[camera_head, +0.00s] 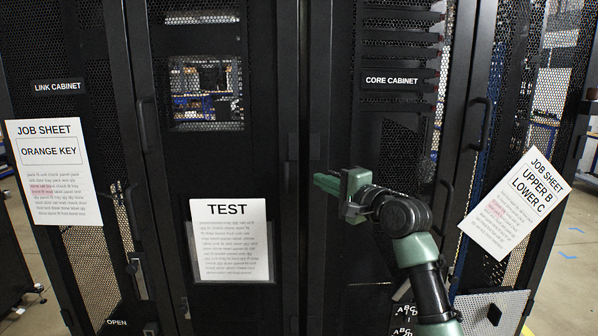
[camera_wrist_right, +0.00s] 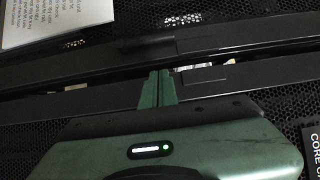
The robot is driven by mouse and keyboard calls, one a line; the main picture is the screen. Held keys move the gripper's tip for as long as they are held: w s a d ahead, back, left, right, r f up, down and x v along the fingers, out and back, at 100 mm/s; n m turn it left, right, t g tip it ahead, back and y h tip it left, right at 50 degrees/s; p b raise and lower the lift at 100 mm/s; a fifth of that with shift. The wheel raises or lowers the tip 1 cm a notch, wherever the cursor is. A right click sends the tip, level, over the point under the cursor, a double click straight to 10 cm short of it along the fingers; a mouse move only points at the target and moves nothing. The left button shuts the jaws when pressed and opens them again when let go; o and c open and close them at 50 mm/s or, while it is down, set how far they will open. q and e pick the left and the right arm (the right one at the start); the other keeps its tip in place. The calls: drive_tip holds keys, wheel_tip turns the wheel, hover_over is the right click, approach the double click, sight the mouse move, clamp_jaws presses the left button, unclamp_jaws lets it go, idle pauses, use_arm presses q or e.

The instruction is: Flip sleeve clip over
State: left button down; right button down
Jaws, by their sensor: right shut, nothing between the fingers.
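A white TEST sheet (camera_head: 229,238) hangs on the middle cabinet door, with what looks like a clear sleeve around its lower part. No sleeve clip can be made out for certain. My right gripper (camera_head: 325,183) is shut and empty, pointing left at the dark upright bars between the middle and CORE CABINET doors. In the right wrist view its green fingertips (camera_wrist_right: 156,76) are together in front of a gap between two black bars. A raised dark piece (camera_wrist_right: 178,47) lies on the bar just beyond them. Whether the fingertips touch a bar cannot be told. My left gripper is not in view.
Black mesh cabinet doors fill the front, with handles (camera_head: 477,125) standing out. Job sheets hang at the left (camera_head: 54,172) and, tilted, at the right (camera_head: 515,203). An OPEN label (camera_head: 117,322) is at lower left.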

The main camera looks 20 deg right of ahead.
sight(289, 172)
drive_tip(key=w+a+p, duration=0.1)
drive_tip(key=w, duration=0.1)
drive_tip(key=w+a+p, duration=0.1)
drive_tip(key=w+a, duration=0.1)
drive_tip(key=shift+a+r, duration=0.1)
drive_tip(key=shift+a, duration=0.2)
drive_tip(key=shift+w+a+p, duration=0.25)
drive_tip(key=shift+a+p, duration=0.05)
drive_tip(key=shift+a, duration=0.15)
drive_tip(key=shift+w+d, duration=0.1)
drive_tip(key=shift+w, duration=0.05)
